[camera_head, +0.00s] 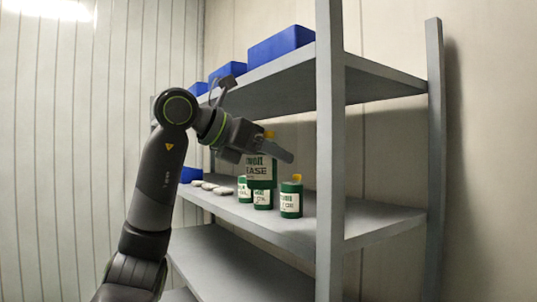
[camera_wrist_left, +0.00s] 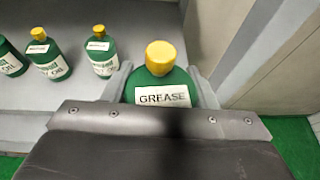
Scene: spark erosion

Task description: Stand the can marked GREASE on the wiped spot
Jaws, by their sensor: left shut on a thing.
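The green can marked GREASE (camera_head: 261,172), with a yellow cap, is upright between the fingers of my left gripper (camera_head: 270,150). In the left wrist view the GREASE can (camera_wrist_left: 163,84) sits between the two grey fingers of the gripper (camera_wrist_left: 163,88), label facing the camera. In the head view the can overlaps the bottles behind it, and its base looks raised above the middle shelf (camera_head: 300,236). I cannot make out a wiped spot in either view. My right gripper is not in view.
Green oil bottles stand on the middle shelf, one (camera_head: 291,201) at the right, others (camera_head: 243,190) (camera_head: 263,199) left of it. White pouches (camera_head: 210,187) lie farther left. Blue bins (camera_head: 280,44) sit on the upper shelf (camera_head: 300,82). A grey post (camera_head: 329,150) rises at the shelf's near corner.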

